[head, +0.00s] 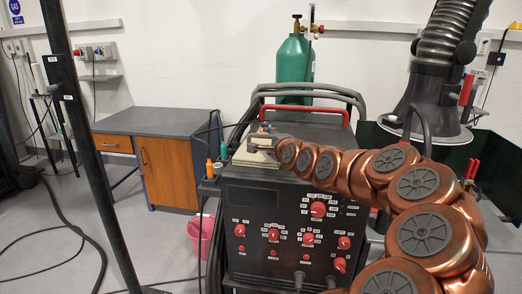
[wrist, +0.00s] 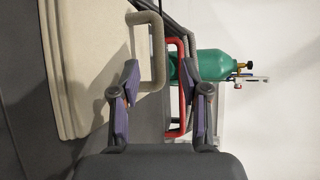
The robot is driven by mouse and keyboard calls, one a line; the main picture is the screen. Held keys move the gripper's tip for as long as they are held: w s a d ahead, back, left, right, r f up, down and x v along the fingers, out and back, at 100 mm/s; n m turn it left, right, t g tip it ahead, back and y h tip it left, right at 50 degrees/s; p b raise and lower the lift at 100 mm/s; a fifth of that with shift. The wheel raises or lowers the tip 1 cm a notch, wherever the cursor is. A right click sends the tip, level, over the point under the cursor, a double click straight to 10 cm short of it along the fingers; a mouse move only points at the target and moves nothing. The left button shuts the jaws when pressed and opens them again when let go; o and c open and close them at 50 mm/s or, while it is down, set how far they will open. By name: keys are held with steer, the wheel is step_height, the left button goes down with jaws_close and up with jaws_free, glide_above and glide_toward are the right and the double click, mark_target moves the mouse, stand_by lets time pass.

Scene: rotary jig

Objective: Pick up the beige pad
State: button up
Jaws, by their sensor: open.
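The beige pad (wrist: 85,60) fills the upper left of the wrist view as a flat slab with a loop handle (wrist: 152,55) on its right edge. The left finger overlaps the pad's edge in the picture. I cannot tell whether either finger touches it.
The black machine (head: 260,215) has red knobs on its front and a red bar handle (head: 305,108) behind the pad. A green gas cylinder (head: 294,70) stands behind. An orange bottle (head: 209,170) and a blue-capped one (head: 223,152) stand left of the pad.

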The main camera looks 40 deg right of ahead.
mark_target(263, 137)
steer(key=shift+p+x, duration=0.85)
steer(key=shift+x, duration=1.7)
steer(key=shift+f, duration=0.1)
jaws_close()
